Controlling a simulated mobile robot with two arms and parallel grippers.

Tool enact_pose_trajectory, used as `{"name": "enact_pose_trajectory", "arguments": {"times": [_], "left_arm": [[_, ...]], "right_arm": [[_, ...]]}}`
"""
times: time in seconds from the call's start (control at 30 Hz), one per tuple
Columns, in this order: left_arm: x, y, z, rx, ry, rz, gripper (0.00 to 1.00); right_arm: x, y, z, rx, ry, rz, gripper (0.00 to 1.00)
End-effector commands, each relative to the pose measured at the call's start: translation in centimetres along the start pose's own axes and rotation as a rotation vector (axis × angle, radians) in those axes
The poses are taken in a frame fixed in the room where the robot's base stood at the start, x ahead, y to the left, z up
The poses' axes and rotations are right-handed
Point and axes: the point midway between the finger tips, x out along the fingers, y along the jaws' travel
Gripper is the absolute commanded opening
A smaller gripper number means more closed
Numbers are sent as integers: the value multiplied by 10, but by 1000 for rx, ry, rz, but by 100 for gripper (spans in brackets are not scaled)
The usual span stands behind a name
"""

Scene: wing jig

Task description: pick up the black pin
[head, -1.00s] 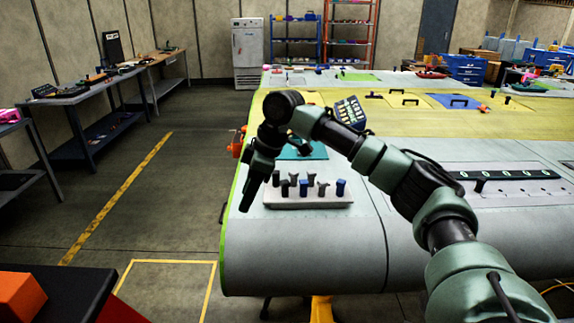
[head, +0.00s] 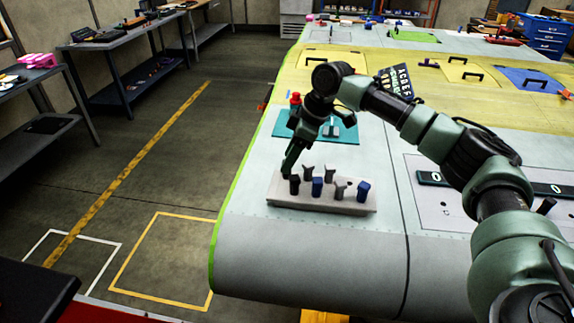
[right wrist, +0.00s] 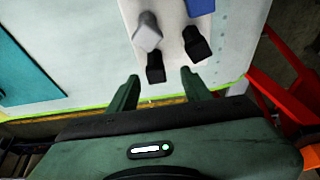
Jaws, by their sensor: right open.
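A pale block (head: 275,199) on the wing surface holds two rows of pins in black, grey and blue. A black pin (head: 294,185) stands at the left end of its near row; it also shows in the right wrist view (right wrist: 197,46), just beyond the right-hand finger. Another black pin (right wrist: 156,68) stands at the same end of the far row; my gripper mostly hides it in the head view. My right gripper (head: 289,172) is open and empty, pointing down at this end. In the right wrist view its fingertips (right wrist: 160,75) lie either side of the far-row black pin. My left gripper is out of view.
A grey pin (right wrist: 147,36) stands close to the far-row black pin. A teal mat (head: 345,132) with small items lies behind the block. The wing's green edge (head: 232,205) is left of the block.

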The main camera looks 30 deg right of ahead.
Motion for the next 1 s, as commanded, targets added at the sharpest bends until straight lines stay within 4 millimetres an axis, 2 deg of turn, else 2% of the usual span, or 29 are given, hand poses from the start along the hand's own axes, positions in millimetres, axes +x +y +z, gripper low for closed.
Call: {"name": "enact_pose_trajectory", "arguments": {"times": [0.03, 0.07, 0.23, 0.37, 0.5, 0.67, 0.7, 1.0], "left_arm": [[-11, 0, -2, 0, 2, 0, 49], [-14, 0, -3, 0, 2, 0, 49], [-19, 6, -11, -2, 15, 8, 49], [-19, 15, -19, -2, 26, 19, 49], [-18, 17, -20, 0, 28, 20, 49], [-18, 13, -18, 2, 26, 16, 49], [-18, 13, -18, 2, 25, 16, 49], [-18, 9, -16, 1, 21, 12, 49]], "right_arm": [[3, 1, 0, 3, -3, -3, 49], [8, 2, 0, 3, -4, -3, 49], [30, 2, 1, 1, -1, -1, 49], [35, 2, 1, 0, 0, 0, 49], [35, 2, 2, 0, 0, 0, 49], [34, 2, 2, 1, 0, 0, 5], [34, 2, 2, 1, 0, 0, 0], [33, 3, 1, 1, 1, 0, 0]]}}
